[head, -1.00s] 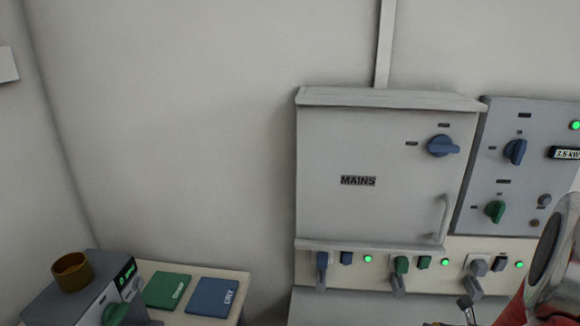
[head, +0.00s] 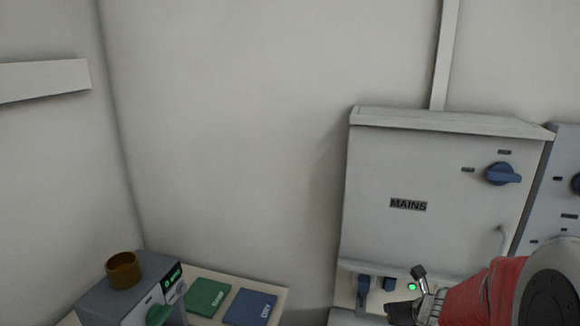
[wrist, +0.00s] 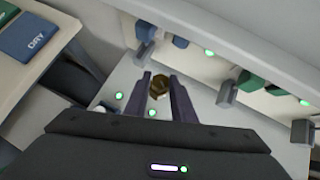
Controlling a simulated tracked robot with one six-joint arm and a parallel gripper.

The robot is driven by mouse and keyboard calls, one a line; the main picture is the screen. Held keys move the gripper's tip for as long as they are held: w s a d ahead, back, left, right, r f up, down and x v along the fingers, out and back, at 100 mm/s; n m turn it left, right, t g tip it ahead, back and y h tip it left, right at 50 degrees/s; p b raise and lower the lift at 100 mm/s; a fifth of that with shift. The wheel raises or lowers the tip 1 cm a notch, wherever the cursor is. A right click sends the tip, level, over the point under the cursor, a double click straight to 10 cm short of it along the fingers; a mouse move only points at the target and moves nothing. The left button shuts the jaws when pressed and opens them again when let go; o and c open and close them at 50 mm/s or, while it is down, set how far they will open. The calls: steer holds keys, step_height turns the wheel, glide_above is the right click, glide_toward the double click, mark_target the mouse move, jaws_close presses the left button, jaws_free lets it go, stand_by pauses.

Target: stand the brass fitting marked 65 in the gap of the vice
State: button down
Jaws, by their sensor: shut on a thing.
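My gripper (wrist: 160,88) shows in the wrist view with its two dark fingers on either side of a small brass fitting (wrist: 159,82). It is shut on this fitting, which has a hexagonal outline. No number can be read on it. The fitting is held over a pale surface with green lights, in front of a panel of switches. In the head view my red arm reaches in at the lower right, and the fitting cannot be made out there. I see no vice in either view.
The grey MAINS cabinet (head: 430,190) is on the right, with switches below. A grey device (head: 140,298) with a brass-coloured ring (head: 123,270) on top stands lower left, beside a green plate (head: 207,299) and a blue plate (head: 250,307). The wall between is bare.

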steer(key=w+a+r+n+y, duration=0.2)
steer(key=a+r, duration=0.1)
steer(key=a, duration=0.9)
steer(key=shift+a+n, duration=0.25)
steer(key=shift+n, duration=0.05)
steer(key=shift+f, duration=0.1)
steer(key=d+f+m+h, duration=0.2)
steer(key=d+f+m, duration=0.1)
steer(key=d+f, duration=0.2)
steer(key=shift+d+f+h, duration=0.15)
steer(key=shift+d+h, duration=0.15)
steer(key=shift+d, duration=0.7)
steer(key=shift+s, duration=0.15)
